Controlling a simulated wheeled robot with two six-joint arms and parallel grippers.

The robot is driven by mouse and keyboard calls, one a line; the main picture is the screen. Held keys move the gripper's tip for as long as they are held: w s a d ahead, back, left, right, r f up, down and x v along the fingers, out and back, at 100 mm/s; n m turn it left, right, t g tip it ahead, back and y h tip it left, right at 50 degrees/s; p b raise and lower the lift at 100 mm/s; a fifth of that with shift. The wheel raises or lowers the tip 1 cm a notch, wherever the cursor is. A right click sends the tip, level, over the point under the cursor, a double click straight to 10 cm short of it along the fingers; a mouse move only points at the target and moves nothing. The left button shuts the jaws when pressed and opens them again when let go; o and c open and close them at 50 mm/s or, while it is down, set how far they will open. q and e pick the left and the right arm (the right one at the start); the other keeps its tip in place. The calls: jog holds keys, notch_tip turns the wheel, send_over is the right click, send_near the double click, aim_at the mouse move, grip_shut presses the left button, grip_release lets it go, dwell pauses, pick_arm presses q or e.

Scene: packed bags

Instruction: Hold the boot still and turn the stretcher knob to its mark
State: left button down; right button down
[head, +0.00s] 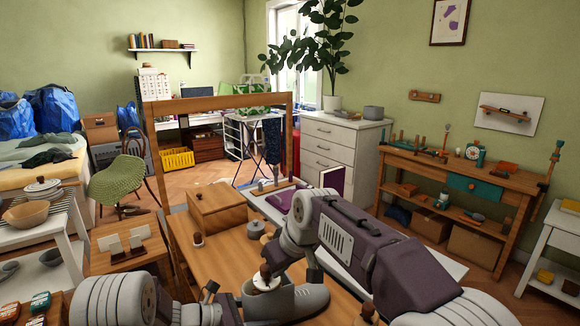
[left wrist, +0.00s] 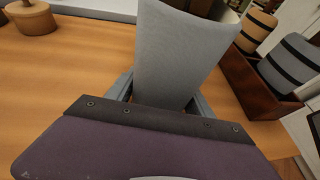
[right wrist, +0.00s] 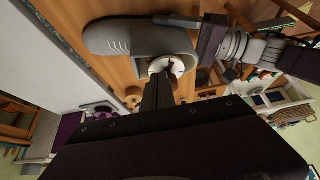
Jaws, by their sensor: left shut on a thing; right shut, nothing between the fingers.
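The grey boot (head: 302,300) lies on the wooden workbench (head: 205,268), toe to the right in the head view. A pale round dial (head: 262,286) with a brown knob (head: 265,270) sits at its shaft opening. My left gripper (head: 238,300) is shut on the boot's shaft, which rises between its fingers in the left wrist view (left wrist: 185,60). My right gripper (right wrist: 160,75) is shut and empty. Its tips are at the pale dial in the right wrist view (right wrist: 176,67), hiding part of it. I cannot tell whether they touch the knob. A small dark mark shows on the dial.
In the left wrist view a brown tray (left wrist: 262,95) holds banded rolls close beyond the boot. A wooden frame (head: 220,102) rises at the bench's back.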

jog(key=shift+w+a, duration=0.2)
jog(key=shift+a, duration=0.15)
dwell(0.4)
jog(key=shift+s+a, duration=0.25)
jog(key=shift+s, duration=0.05)
dwell(0.4)
jog(key=shift+s+a, duration=0.15)
jog(key=shift+a, duration=0.15)
jog(key=shift+s, duration=0.1)
dwell(0.3)
notch_tip(320, 180, up, 6)
jog(key=shift+s, duration=0.25)
dwell(0.4)
jog(key=shift+d, duration=0.1)
